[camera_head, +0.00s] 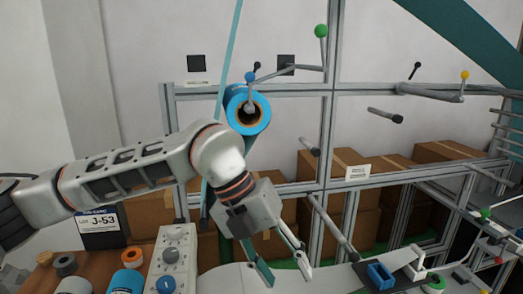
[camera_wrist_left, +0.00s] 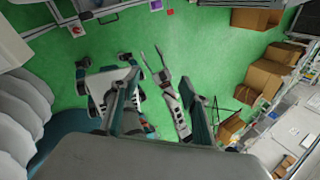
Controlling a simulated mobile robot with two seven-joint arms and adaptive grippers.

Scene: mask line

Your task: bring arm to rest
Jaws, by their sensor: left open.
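My left gripper (camera_head: 284,268) is at the end of the white arm coming in from the left. Its two thin fingers point down and are apart, with nothing between them. It hangs in front of the metal rack, above the pale work surface (camera_head: 230,281). In the left wrist view, its fingers (camera_wrist_left: 160,82) stand apart over the green floor. A slim white arm end with two separated prongs shows between them, which looks like my right gripper (camera_wrist_left: 153,64). The head view does not show my right gripper.
A blue roll (camera_head: 236,108) hangs on the metal rack (camera_head: 331,120) just above my left wrist. Bare rods (camera_head: 332,226) stick out from the rack. A control box (camera_head: 174,255) and several rolls stand at lower left. Cardboard boxes (camera_head: 340,170) fill the shelves behind.

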